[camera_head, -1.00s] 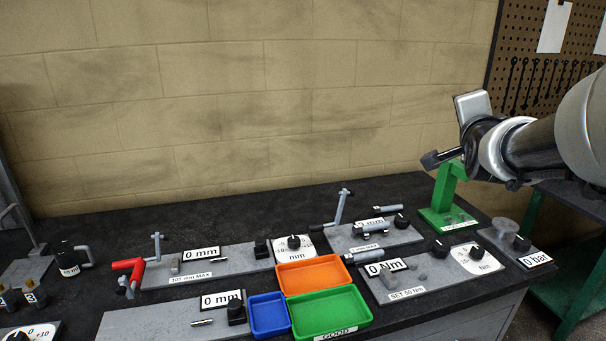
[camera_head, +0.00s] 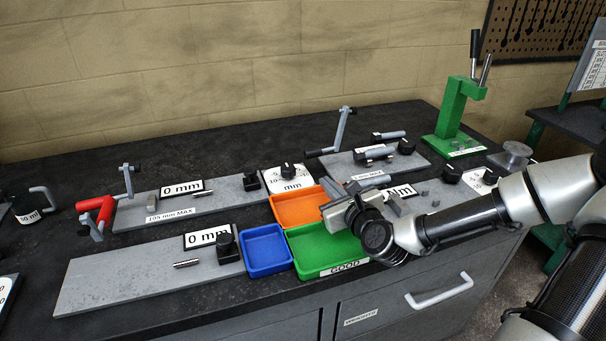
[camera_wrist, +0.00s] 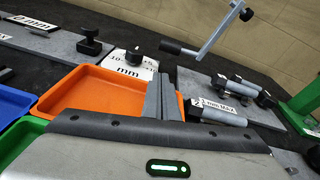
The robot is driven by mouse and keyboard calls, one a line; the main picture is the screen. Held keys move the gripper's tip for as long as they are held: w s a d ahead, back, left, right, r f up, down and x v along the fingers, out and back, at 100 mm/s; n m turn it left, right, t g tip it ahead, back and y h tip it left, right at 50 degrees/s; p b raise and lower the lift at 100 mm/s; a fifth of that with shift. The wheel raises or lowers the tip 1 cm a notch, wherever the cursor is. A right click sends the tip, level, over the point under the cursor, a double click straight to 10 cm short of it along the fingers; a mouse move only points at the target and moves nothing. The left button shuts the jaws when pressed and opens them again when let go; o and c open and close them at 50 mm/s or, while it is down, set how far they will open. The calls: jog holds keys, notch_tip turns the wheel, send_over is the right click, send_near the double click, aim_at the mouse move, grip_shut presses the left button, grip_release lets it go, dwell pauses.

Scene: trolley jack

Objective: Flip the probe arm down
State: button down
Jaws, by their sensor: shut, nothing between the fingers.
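No label marks the probe arm. One grey, crank-shaped arm (camera_head: 343,128) stands raised at the back middle, by the small plate with a MAX label. It has a black sleeve at its lower left end and a dark knob on top. It also shows in the wrist view (camera_wrist: 220,30), beyond my fingers. A similar grey upright arm (camera_head: 128,181) stands on the left plate near a red bent part. My gripper (camera_wrist: 164,85) is shut and empty. It is over the tray area, in front of the raised arm and apart from it; its fingertips are hard to see in the head view.
An orange tray (camera_head: 290,208), a blue tray (camera_head: 266,248) and a green tray (camera_head: 325,260) sit below or beside my gripper. A green press (camera_head: 458,110) stands at the back right. Knobs and measuring plates surround the trays. The dark bench behind the plates is clear.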

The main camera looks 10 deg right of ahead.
jog(key=shift+w+r+m+t, duration=0.2)
jog(key=shift+r+m+t, duration=0.15)
jog(key=shift+m, duration=0.55)
jog(key=b+x, duration=0.2)
jog(key=x, duration=0.8)
jog(key=shift+w+r, duration=0.1)
